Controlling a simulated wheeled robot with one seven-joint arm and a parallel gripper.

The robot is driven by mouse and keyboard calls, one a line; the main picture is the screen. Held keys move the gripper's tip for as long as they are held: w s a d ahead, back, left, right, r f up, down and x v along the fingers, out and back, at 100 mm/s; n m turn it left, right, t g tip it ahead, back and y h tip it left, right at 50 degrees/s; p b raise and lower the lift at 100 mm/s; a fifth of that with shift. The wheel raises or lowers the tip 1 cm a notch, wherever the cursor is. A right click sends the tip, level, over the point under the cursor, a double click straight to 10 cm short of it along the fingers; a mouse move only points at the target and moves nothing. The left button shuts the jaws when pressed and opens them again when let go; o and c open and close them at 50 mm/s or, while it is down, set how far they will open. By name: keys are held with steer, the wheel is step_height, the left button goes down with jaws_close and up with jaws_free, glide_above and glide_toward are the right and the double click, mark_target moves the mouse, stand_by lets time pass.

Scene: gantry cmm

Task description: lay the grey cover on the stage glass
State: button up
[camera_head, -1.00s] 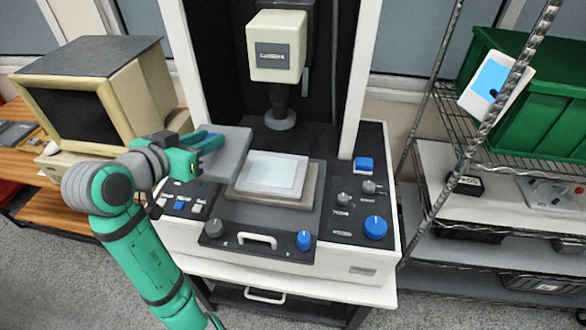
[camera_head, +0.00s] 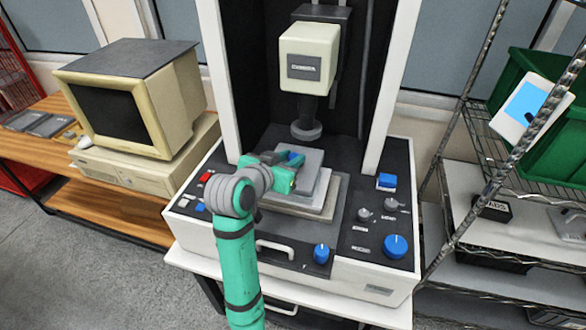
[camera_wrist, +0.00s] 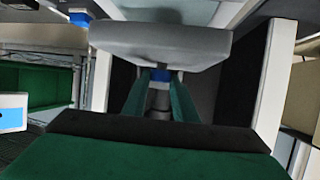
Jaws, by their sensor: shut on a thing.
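The grey cover (camera_head: 308,160) is a flat grey slab in my gripper (camera_head: 290,164), over the stage at the middle of the measuring machine. The stage (camera_head: 325,205) shows as a light plate on a beige base, with its edges visible right of and below the cover. The stage glass is mostly hidden by the cover and my arm. In the wrist view, the cover (camera_wrist: 160,42) spans the view beyond my gripper's green fingers (camera_wrist: 160,85), which are shut on its blue handle. I cannot tell whether the cover touches the glass.
The camera head (camera_head: 310,60) with its lens hangs just behind and above the stage. A blue knob (camera_head: 396,246) and smaller controls sit on the panel at right. An old monitor (camera_head: 125,100) stands at left, a wire shelf with a green bin (camera_head: 545,130) at right.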

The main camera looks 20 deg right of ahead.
steer(key=shift+d+f, duration=0.25)
steer(key=shift+f, duration=0.05)
steer(key=shift+d+f, duration=0.1)
steer(key=shift+f, duration=1.55)
steer(key=shift+f, duration=0.1)
steer(key=o, duration=1.1)
steer(key=shift+s+a+r, duration=0.15)
steer(key=shift+a+r, duration=0.05)
steer(key=shift+a, duration=0.05)
steer(key=v, duration=1.1)
steer(key=shift+s+a+r, duration=0.1)
steer(key=shift+r, duration=0.05)
